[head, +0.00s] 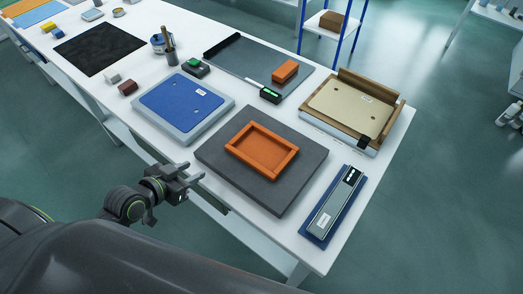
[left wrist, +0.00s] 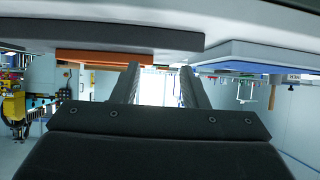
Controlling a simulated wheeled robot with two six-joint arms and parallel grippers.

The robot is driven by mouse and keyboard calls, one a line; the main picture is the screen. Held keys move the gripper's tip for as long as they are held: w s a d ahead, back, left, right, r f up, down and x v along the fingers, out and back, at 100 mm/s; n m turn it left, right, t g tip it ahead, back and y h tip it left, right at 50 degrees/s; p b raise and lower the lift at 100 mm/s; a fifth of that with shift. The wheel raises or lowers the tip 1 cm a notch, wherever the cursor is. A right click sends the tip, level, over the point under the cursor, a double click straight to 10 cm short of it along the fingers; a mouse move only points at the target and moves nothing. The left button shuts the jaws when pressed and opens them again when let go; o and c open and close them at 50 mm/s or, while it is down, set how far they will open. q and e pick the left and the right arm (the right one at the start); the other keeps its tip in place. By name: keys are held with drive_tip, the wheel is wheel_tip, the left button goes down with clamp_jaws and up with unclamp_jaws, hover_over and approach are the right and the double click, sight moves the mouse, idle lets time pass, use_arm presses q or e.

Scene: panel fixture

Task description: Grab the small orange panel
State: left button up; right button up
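The small orange panel (head: 262,151) is a shallow rectangle with a raised rim. It lies flat on a dark grey pad (head: 218,150) near the table's front edge. In the left wrist view, which looks upside down, an orange edge (left wrist: 120,59) shows against the dark pad (left wrist: 100,35). My left gripper (head: 194,173) is just off the table's front edge, left of the pad and apart from the panel. Its two fingers stand apart with nothing between them, as the left wrist view also shows (left wrist: 158,85). My right gripper is not in view.
A blue panel on a light base (head: 182,104) lies left of the pad. A beige panel in a wooden frame (head: 348,105) lies behind right. A blue-based device (head: 333,207) lies right. A grey tray (head: 235,66) behind holds an orange block (head: 285,70).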

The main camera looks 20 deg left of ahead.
use_arm(q)
drive_tip(key=t+h, duration=0.1)
approach(239, 135)
drive_tip(key=shift+w+d+f+m+p, duration=0.15)
drive_tip(key=shift+w+f+m+p, duration=0.35)
drive_tip(key=shift+w, duration=0.3)
drive_tip(key=shift+x, duration=3.25)
clamp_jaws()
